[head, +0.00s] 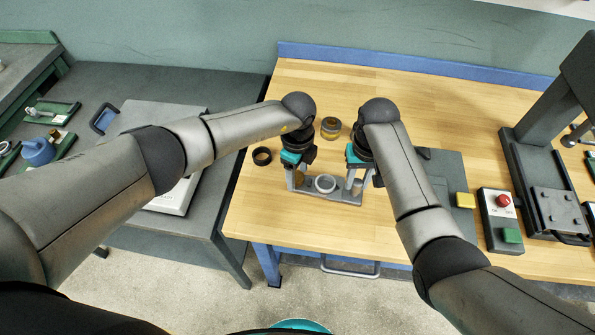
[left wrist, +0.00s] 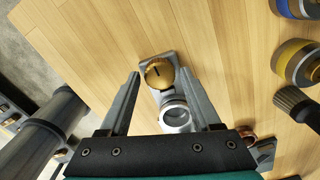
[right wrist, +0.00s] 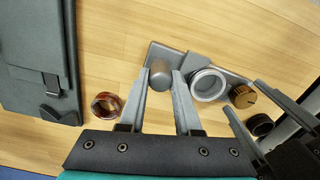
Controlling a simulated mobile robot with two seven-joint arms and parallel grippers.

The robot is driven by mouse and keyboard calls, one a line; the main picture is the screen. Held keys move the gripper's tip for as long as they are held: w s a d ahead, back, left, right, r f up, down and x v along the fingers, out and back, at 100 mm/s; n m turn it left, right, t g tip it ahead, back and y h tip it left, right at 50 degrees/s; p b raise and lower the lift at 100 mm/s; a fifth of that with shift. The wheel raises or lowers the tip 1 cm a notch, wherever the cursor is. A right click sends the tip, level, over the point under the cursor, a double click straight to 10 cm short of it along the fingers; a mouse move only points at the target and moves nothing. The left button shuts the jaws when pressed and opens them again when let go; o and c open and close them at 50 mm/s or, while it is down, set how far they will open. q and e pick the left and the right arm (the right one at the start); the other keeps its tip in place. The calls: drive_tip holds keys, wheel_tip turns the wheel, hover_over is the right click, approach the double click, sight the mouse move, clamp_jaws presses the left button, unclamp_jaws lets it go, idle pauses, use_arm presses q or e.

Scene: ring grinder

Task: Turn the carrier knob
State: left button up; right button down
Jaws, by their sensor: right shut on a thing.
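The carrier (head: 340,196) is a grey plate on the wooden table, with a grey ring (head: 325,184) standing in its middle. The brass carrier knob (left wrist: 159,72), with a dark line across its top, sits at the carrier's left end; it also shows in the right wrist view (right wrist: 242,96). My left gripper (head: 298,186) is open over that end, with its fingers apart on either side of the knob in the left wrist view. My right gripper (right wrist: 165,75) is shut on the grey round post (right wrist: 160,76) at the carrier's other end.
A black ring (head: 262,156) lies left of the carrier. A brass and grey cylinder (head: 331,128) stands behind it. At the right are a yellow block (head: 465,200), a control box (head: 503,221) with red and green buttons, and a dark press (head: 548,180). Wood in front is clear.

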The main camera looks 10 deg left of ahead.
sight(297, 176)
use_arm(q)
drive_tip(key=shift+o, duration=0.8)
drive_tip(key=shift+r, duration=0.1)
wheel_tip(297, 176, up, 12)
use_arm(e)
drive_tip(key=c, duration=0.5)
unclamp_jaws()
drive_tip(key=shift+r, duration=0.1)
drive_tip(key=shift+r, duration=5.95)
